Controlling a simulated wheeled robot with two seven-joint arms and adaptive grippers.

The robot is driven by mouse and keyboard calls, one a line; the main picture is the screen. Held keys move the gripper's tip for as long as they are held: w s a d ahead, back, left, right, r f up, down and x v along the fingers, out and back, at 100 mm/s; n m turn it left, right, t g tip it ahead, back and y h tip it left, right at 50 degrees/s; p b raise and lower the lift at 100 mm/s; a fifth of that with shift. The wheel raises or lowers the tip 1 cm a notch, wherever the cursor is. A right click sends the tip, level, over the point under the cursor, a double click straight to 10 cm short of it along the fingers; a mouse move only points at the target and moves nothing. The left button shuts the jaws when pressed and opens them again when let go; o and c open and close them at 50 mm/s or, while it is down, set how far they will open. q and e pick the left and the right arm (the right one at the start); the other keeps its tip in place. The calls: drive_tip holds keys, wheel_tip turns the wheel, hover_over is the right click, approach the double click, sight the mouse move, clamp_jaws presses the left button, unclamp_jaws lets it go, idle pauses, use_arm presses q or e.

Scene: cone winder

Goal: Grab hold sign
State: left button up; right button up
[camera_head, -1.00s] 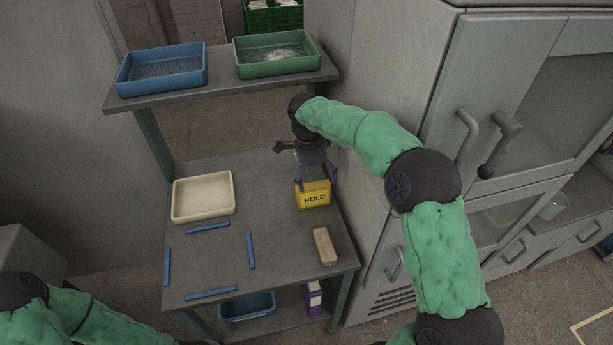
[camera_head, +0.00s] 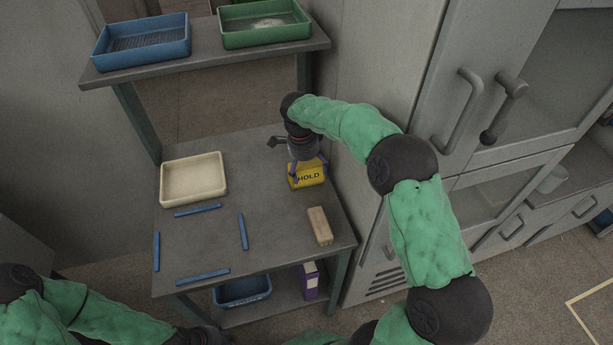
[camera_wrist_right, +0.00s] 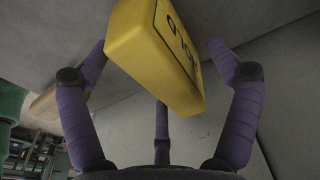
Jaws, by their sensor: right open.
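The yellow HOLD sign (camera_head: 306,174) stands on the grey table at its right side, lettering facing the front. My right gripper (camera_head: 308,166) is directly above and around its top, with its purple fingers open. In the right wrist view the sign (camera_wrist_right: 160,52) lies between the spread fingers of the right gripper (camera_wrist_right: 165,75), and I see no firm grip on it. My left arm enters at the lower left of the head view; its gripper is not clearly visible.
A cream tray (camera_head: 193,179), several blue strips (camera_head: 243,231) and a tan block (camera_head: 320,226) lie on the table (camera_head: 262,215). Blue (camera_head: 141,42) and green (camera_head: 263,24) trays sit on the upper shelf. A grey cabinet (camera_head: 400,60) stands close on the right.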

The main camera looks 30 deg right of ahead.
drive_tip(key=shift+s+d+f, duration=0.1)
drive_tip(key=shift+d+f, duration=0.05)
drive_tip(key=shift+f, duration=0.65)
drive_tip(key=c, duration=1.3)
drive_tip(key=shift+r, duration=0.1)
